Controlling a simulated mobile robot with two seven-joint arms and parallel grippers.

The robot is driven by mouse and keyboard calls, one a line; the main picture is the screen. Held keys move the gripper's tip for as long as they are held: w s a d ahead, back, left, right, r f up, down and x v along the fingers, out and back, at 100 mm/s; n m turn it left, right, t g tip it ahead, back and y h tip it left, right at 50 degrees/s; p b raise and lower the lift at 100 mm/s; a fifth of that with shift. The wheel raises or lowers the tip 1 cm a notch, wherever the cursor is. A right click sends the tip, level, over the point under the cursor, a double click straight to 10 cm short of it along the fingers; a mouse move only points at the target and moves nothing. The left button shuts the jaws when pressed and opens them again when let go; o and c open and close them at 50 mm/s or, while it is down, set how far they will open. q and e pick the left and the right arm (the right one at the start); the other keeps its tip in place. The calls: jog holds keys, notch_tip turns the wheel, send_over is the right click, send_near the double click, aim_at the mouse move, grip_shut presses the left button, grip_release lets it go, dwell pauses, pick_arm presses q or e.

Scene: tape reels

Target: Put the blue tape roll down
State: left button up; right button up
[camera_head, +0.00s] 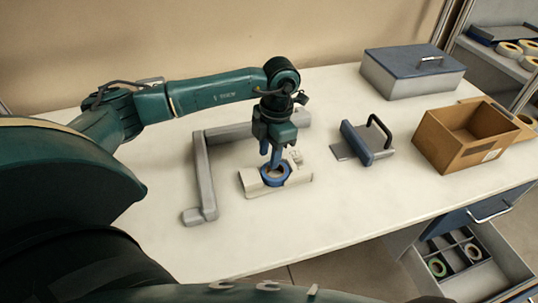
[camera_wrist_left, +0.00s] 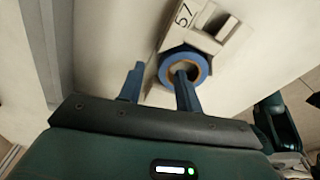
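The blue tape roll (camera_head: 284,180) sits in a cream holder (camera_head: 250,187) on the white table; the wrist view also shows the blue roll (camera_wrist_left: 203,65) on the holder (camera_wrist_left: 205,41), which is marked 57. My left gripper (camera_head: 270,158) points down at the roll. In the wrist view its fingers (camera_wrist_left: 160,70) are apart. One finger overlaps the roll's hole and the other is left of the roll, with a gap between it and the rim. The finger hides part of the roll, and I cannot tell how deep it reaches. My right gripper is not in view.
A grey angled frame (camera_head: 203,177) lies left of the holder. A blue-and-grey fixture with a handle (camera_head: 357,143), an open cardboard box (camera_head: 441,146) and a lidded grey box (camera_head: 394,81) stand right. An open drawer (camera_head: 505,253) holds tape rolls. The table front is clear.

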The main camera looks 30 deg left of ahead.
pick_arm(q)
notch_tip(320, 180, up, 11)
jog(key=w, duration=0.1)
jog(key=shift+d+f+b, duration=0.15)
jog(key=shift+d+b, duration=0.2)
jog(key=shift+f, duration=0.1)
dwell(0.5)
